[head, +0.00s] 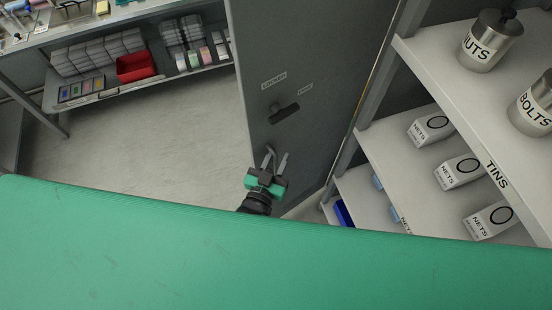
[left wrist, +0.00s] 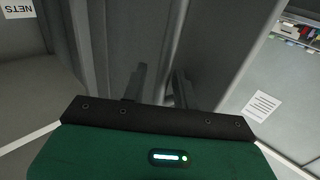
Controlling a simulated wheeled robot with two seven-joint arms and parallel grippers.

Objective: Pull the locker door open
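The locker door (head: 304,60) is a tall dark grey panel in the middle of the head view. A dark handle (head: 285,113) and two small labels are on it. My left gripper (head: 275,153) is in front of the door, below the handle in the picture and apart from it. Its two fingers are spread, with nothing seen held. In the left wrist view the fingers (left wrist: 160,84) stand apart before grey upright panels; I cannot tell whether they touch any. The handle cannot be made out there. My right gripper is not in view.
A shelf rack (head: 392,150) with tins and white boxes stands close on the right of the locker. A bench with a lower shelf (head: 100,98), holding a red bin (head: 136,67), is at the back left. The pale floor (head: 150,140) left of the locker is clear.

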